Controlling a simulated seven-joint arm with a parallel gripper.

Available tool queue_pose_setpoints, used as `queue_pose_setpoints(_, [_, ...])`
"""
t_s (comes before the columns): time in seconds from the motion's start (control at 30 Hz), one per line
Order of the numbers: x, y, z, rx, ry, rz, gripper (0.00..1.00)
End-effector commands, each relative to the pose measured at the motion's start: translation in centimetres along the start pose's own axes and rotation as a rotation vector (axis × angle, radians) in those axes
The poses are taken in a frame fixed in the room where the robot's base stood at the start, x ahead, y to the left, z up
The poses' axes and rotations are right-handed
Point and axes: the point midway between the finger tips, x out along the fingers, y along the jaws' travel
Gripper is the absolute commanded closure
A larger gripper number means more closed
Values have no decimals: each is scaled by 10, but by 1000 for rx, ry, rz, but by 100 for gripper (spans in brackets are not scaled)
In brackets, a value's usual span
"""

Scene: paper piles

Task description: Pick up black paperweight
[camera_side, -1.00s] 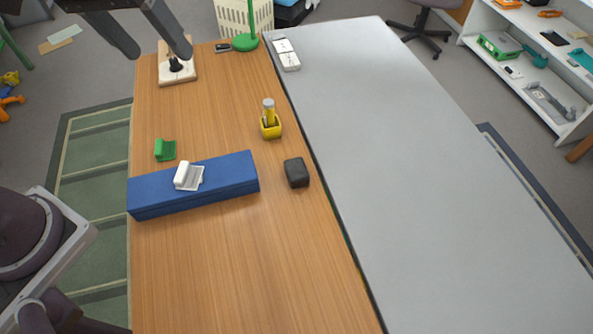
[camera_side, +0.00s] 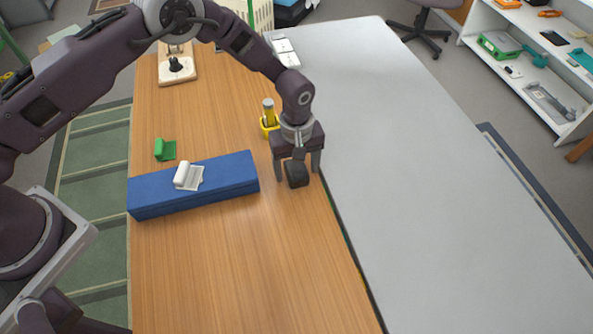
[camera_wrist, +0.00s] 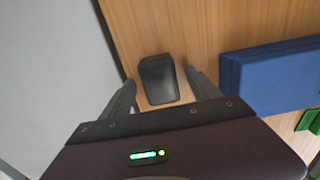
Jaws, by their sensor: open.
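The black paperweight (camera_side: 297,175) is a small dark block on the wooden table, near its right edge and just right of the blue box. My gripper (camera_side: 298,173) is open above it, with one finger to each side of the block in the side view. In the wrist view the paperweight (camera_wrist: 159,79) lies between and slightly beyond the fingertips of my gripper (camera_wrist: 163,80). A gap shows on both sides, so the fingers do not appear to touch it.
The long blue box (camera_side: 228,177) carries a white clip-like piece (camera_side: 189,177). A green piece (camera_side: 164,150) lies behind it. A yellow holder (camera_side: 268,125) stands close behind my gripper. A grey table (camera_side: 430,180) adjoins on the right. The front of the wooden table (camera_side: 240,270) is clear.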

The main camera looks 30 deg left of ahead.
Motion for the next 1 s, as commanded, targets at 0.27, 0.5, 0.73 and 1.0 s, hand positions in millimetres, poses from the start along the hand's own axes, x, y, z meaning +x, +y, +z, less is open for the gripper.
queue_pose_setpoints(0.27, [6,0,0,0,-1,0,31])
queue_pose_setpoints(0.5, [6,0,0,0,-1,0,78])
queue_pose_setpoints(0.73, [5,0,0,0,0,1,100])
queue_pose_setpoints(1.0, [-11,2,-1,1,2,5,100])
